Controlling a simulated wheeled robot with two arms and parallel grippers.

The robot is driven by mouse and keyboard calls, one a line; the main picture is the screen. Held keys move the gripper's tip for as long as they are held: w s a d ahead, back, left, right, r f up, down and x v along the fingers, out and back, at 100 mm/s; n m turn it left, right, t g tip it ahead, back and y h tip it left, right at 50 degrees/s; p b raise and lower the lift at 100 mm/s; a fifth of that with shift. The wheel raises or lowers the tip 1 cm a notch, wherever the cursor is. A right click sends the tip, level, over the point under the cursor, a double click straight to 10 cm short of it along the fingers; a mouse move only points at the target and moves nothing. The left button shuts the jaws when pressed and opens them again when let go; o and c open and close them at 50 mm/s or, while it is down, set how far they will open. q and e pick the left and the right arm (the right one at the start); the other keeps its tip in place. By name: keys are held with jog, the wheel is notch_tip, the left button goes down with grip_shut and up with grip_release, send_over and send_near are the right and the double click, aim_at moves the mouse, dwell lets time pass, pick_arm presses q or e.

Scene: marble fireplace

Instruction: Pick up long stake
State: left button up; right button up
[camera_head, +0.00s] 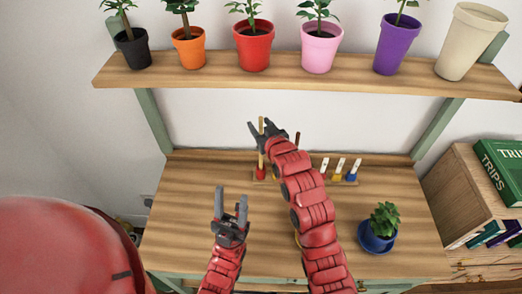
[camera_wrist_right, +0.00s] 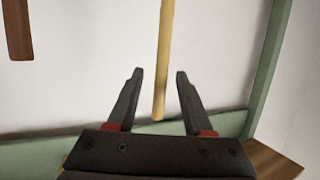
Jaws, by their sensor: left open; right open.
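A thin tan stake (camera_head: 262,130) stands upright at the back of the wooden table, with a red lower part. It also shows in the right wrist view (camera_wrist_right: 163,60), its end lying between the spread fingers with gaps on both sides. My right gripper (camera_head: 259,126) is open around the stake near its top and not closed on it. A dark brown stake (camera_head: 297,138) stands just to the right, partly hidden by my right arm; it shows at the left of the wrist view (camera_wrist_right: 17,30). My left gripper (camera_head: 231,192) is open and empty above the table.
Several short white-handled tools (camera_head: 340,167) stand right of my right arm. A blue pot with a plant (camera_head: 377,237) is at the front right. A shelf (camera_head: 300,79) with several pots runs above. A wooden crate (camera_head: 455,190) with green books stands right.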

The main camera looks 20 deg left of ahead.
jog(key=x, duration=0.2)
jog(key=shift+w+a+f, duration=0.15)
jog(key=shift+w, duration=0.05)
grip_shut()
dwell(1.3)
